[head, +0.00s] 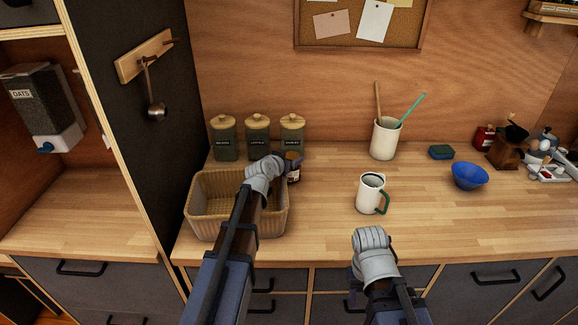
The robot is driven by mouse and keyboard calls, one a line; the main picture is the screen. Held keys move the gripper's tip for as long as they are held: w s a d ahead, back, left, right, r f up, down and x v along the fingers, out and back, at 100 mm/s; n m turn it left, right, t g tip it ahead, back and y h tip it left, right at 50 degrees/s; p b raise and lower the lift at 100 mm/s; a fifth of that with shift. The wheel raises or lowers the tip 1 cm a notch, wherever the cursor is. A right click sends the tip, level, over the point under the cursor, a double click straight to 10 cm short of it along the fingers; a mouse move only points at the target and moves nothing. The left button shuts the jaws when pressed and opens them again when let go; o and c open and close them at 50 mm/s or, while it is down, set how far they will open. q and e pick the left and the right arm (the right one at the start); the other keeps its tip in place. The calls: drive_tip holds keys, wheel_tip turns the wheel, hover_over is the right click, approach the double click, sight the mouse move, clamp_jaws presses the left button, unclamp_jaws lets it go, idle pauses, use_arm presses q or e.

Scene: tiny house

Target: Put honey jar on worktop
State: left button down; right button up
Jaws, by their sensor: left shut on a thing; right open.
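The honey jar (294,174) is a small dark amber jar with a label, partly hidden behind my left gripper. My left gripper (290,161) is shut on the jar at the right rim of the basket, over the worktop (320,215). I cannot tell whether the jar's base touches the wood. My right gripper (362,285) is low at the front edge of the worktop, with its fingers mostly hidden behind the wrist, and it holds nothing that I can see.
A wicker basket (203,222) stands at the left, under my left arm. Several green canisters (258,138) stand behind it. A white mug (370,194), utensil crock (384,140), blue bowl (469,177) and sponge (441,152) stand to the right.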

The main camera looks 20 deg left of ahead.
use_arm(q)
drive_tip(key=shift+f, duration=0.15)
drive_tip(key=shift+f, duration=0.2)
unclamp_jaws()
drive_tip(key=shift+r, duration=0.15)
drive_tip(key=shift+s+r+p, duration=0.2)
drive_tip(key=shift+s+p, duration=0.05)
drive_tip(key=shift+p, duration=0.05)
drive_tip(key=p+v, duration=0.4)
drive_tip(key=v, duration=0.7)
drive_tip(key=shift+s, duration=0.2)
drive_tip(key=shift+r, duration=0.1)
